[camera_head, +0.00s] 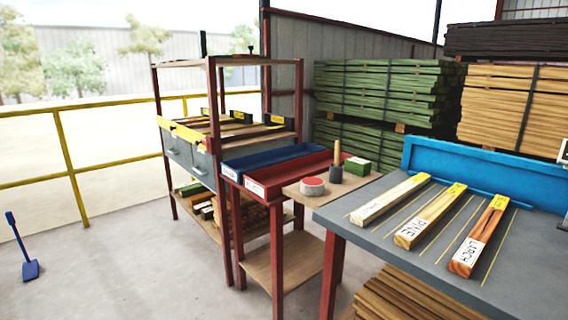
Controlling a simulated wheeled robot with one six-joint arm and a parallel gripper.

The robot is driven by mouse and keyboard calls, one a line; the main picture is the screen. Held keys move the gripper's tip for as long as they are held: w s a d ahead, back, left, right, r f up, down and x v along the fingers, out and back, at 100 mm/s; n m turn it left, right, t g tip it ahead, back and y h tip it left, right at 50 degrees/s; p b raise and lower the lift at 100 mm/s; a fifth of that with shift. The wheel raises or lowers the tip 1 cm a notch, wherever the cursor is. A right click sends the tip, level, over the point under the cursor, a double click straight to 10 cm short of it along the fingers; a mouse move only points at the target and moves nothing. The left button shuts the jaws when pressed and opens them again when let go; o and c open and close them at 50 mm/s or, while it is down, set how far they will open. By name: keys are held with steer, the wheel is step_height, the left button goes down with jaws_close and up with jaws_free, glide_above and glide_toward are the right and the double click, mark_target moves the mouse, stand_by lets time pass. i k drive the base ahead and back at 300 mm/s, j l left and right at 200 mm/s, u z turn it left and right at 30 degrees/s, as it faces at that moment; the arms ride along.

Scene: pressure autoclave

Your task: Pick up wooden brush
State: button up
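The wooden brush (337,154) shows as a light wooden handle standing upright, with a dark lower part on the small wooden-topped stand (305,191). I cannot tell whether the dark part is its bristles or a cup around it. A round pale tin with a red top (312,187) is in front and to the left of it. A green and red box with a white label (357,166) is just behind and to the right. My gripper is not in view.
Blue (272,163) and red (278,181) trays lie left of the brush. A grey table (408,246) with three labelled boards stands at right. A shelf rack (213,100) is behind. Open concrete floor lies at left, with a blue shovel (30,269).

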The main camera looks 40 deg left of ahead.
mark_target(337, 150)
steer(key=u, duration=1.05)
